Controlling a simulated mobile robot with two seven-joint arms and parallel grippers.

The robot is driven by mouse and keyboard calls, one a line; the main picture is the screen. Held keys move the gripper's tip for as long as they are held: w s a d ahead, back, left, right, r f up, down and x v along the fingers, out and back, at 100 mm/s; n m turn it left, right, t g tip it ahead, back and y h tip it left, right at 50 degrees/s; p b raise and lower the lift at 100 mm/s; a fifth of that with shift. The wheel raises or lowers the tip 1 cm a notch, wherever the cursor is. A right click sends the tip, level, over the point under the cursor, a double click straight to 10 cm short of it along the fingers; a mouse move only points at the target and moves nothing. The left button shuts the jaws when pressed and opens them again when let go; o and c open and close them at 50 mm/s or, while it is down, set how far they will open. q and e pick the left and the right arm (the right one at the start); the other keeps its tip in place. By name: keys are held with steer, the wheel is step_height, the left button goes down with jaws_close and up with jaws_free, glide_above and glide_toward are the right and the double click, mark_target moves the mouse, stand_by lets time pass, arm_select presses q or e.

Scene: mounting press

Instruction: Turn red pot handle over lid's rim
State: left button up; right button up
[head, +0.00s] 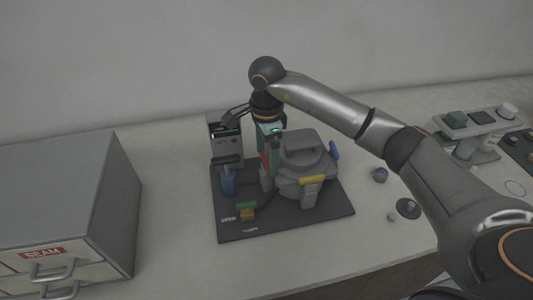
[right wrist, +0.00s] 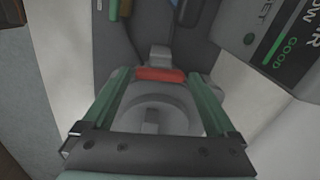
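The grey pot (head: 288,186) with its grey lid (head: 305,157) stands on a dark mat. The red handle (head: 264,161) is on the pot's left side, partly hidden by my right gripper (head: 268,142). In the right wrist view the red handle (right wrist: 160,74) lies across between the green fingertips of my right gripper (right wrist: 159,80). The fingers are apart, with a small gap seen on each side of the red part. Whether either finger touches it is unclear. A yellow handle (head: 312,179) and a blue handle (head: 334,150) sit elsewhere around the pot. My left gripper is not in view.
The dark mat (head: 330,208) also bears a yellow-green piece (head: 246,211). A drawer cabinet (head: 110,200) stands left. A rack (head: 478,122) stands far right.

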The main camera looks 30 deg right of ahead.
steer(key=c, duration=1.1)
steer(key=shift+o, duration=0.2)
